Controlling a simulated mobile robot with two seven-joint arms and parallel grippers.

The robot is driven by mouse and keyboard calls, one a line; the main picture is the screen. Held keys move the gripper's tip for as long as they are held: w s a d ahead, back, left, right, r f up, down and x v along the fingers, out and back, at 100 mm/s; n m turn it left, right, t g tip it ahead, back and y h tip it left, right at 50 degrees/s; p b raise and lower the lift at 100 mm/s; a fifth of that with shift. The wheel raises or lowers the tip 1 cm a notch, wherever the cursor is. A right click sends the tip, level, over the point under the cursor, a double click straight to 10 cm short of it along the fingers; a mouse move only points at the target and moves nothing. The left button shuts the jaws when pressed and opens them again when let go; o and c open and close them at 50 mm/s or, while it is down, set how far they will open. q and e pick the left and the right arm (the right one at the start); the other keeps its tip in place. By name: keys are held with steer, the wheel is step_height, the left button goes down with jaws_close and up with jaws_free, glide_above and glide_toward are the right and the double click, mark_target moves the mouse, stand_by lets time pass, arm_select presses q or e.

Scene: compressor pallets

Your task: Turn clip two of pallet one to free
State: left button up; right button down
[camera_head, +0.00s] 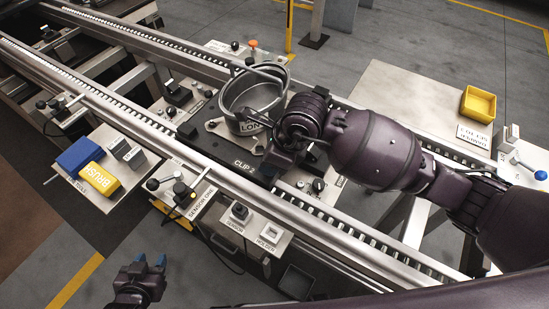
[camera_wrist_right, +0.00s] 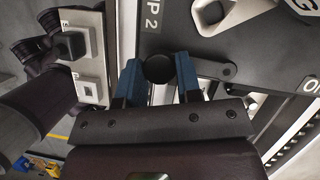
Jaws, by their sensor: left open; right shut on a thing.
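The dark pallet plate (camera_head: 222,158) lies on the roller conveyor with the label "CLIP 2" on its near edge. In the right wrist view the plate (camera_wrist_right: 265,45) fills the upper right. Clip two's round black knob (camera_wrist_right: 158,68) sits between the blue fingers of my right gripper (camera_wrist_right: 159,80), which is shut on it. A short dark arm runs right from the knob to a pivot on the plate. In the head view my right arm hides the clip. My left gripper (camera_head: 147,265) is open and empty at the lower left, away from the conveyor.
A round metal housing (camera_head: 240,112) stands on the pallet close to my right wrist. Sensor and holder panels (camera_head: 240,220) lie along the near rail. A side shelf holds a blue block (camera_head: 79,155) and a yellow brush block (camera_head: 100,178). A yellow bin (camera_head: 479,104) stands at right.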

steer(key=shift+r, duration=0.1)
steer(key=c, duration=0.8)
jaws_free()
steer(key=p+v, duration=0.1)
steer(key=v, duration=0.9)
steer(key=shift+d+r, duration=0.15)
steer(key=shift+r, duration=0.15)
